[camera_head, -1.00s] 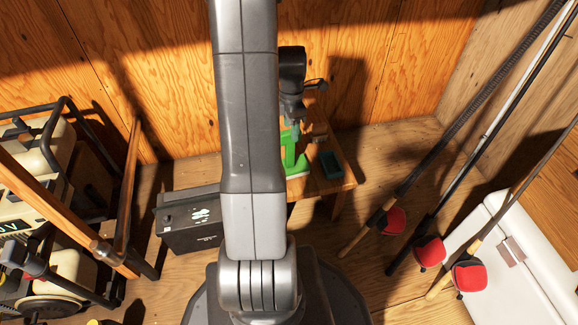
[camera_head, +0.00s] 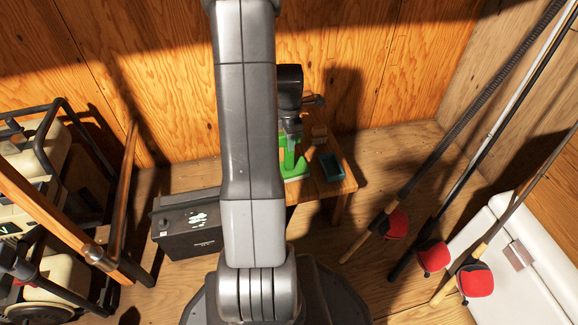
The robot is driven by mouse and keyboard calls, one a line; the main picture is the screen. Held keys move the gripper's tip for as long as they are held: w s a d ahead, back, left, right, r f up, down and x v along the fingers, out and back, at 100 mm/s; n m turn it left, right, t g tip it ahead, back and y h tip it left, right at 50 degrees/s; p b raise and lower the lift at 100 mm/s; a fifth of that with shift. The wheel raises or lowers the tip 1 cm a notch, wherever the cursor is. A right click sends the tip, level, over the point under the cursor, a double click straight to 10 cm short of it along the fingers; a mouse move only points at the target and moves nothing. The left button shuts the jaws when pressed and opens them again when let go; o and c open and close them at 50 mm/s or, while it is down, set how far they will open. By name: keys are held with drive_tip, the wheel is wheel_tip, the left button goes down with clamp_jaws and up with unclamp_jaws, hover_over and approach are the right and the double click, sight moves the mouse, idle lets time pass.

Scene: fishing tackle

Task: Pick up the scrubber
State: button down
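A small wooden table (camera_head: 300,191) stands against the back wall, partly hidden behind my arm. On it are an upright green object (camera_head: 292,166), a dark teal open tray (camera_head: 331,167) and a small brown block-like item (camera_head: 319,134). The brown item may be the scrubber, but it is too small to be sure. My gripper (camera_head: 291,133) points down over the table, just above or behind the green object and left of the brown item. Its fingertips are too small and dark to show whether they are open or hold something.
A black battery-like box (camera_head: 187,231) stands on the floor left of my arm. A framed machine (camera_head: 40,190) and a wooden post (camera_head: 125,195) fill the left. Fishing rods with red reels (camera_head: 432,256) and a white cooler (camera_head: 520,255) stand at the right. The floor between table and rods is clear.

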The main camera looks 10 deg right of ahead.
idle(0.3)
wheel_tip(320, 180, up, 10)
drive_tip(key=p, duration=0.4)
drive_tip(key=c, duration=1.9)
unclamp_jaws()
drive_tip(key=shift+c, duration=1.3)
